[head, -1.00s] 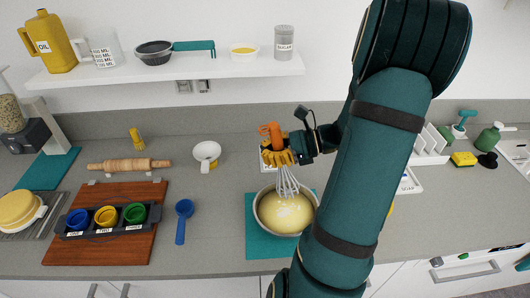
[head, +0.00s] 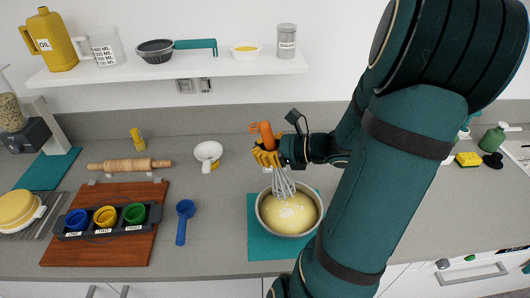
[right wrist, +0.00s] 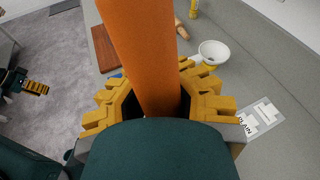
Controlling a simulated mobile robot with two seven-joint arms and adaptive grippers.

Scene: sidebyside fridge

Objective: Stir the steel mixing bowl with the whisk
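The steel mixing bowl (head: 267,228) stands on a teal mat (head: 262,246) and holds smooth yellow batter (head: 289,216). My right gripper (head: 266,157) is shut around the whisk's (head: 284,182) orange handle. The handle also fills the middle of the right wrist view (right wrist: 143,55), between the yellow fingers. The whisk hangs slightly tilted, its wire end over the back left part of the bowl. I cannot tell how deep the wires are in the batter. My left gripper (right wrist: 36,88) shows small at the left edge of the right wrist view, and its opening is unclear.
A shelf (head: 120,78) runs above.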

